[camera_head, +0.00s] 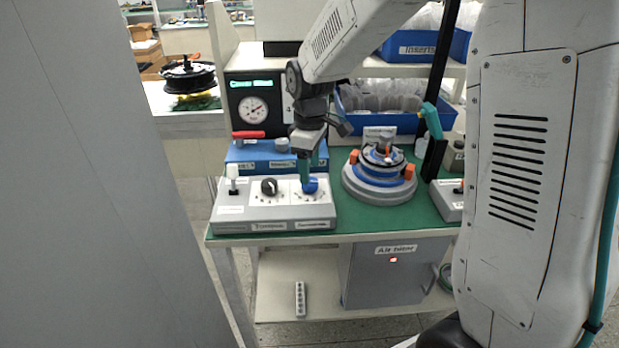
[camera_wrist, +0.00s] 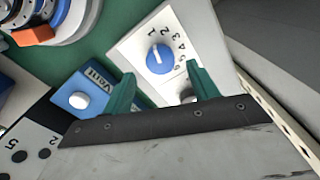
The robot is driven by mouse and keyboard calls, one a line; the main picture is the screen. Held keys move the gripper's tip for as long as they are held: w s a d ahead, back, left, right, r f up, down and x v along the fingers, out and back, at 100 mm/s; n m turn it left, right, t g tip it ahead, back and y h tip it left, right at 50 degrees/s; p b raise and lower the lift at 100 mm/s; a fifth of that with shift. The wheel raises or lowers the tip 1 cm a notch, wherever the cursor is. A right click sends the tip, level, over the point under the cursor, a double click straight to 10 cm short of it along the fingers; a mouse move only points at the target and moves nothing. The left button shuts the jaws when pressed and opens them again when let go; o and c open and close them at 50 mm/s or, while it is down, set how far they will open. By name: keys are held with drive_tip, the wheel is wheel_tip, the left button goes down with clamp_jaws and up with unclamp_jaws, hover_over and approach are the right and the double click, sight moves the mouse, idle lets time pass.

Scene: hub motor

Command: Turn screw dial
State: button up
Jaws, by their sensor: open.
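The blue screw dial (camera_head: 310,185) is on the right part of the sloped grey control box (camera_head: 277,213). In the wrist view the dial (camera_wrist: 160,58) has a white pointer mark and a numbered scale on a white panel. My gripper (camera_head: 305,181) points down at the dial from above, its teal fingers partly overlapping it. In the wrist view the gripper (camera_wrist: 157,73) is open, with the dial just beyond the fingertips, nearly centred between them. I cannot tell whether the fingers touch it. A second, dark knob (camera_head: 268,186) sits left of the dial.
A round grey fixture with orange blocks (camera_head: 380,178) stands right of the control box on the green mat (camera_head: 347,223). A white-topped switch (camera_head: 232,175) rises at the box's left end. Behind are a blue unit (camera_head: 260,155), a gauge panel (camera_head: 254,108) and a blue bin (camera_head: 382,122).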

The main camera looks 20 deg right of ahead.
sight(310, 186)
drive_tip(key=shift+f, duration=1.95)
drive_tip(key=c, duration=1)
drive_tip(key=shift+m, duration=0.3)
drive_tip(key=m, duration=0.5)
drive_tip(key=shift+m, duration=0.3)
drive_tip(key=m, duration=0.5)
drive_tip(key=shift+m, duration=0.3)
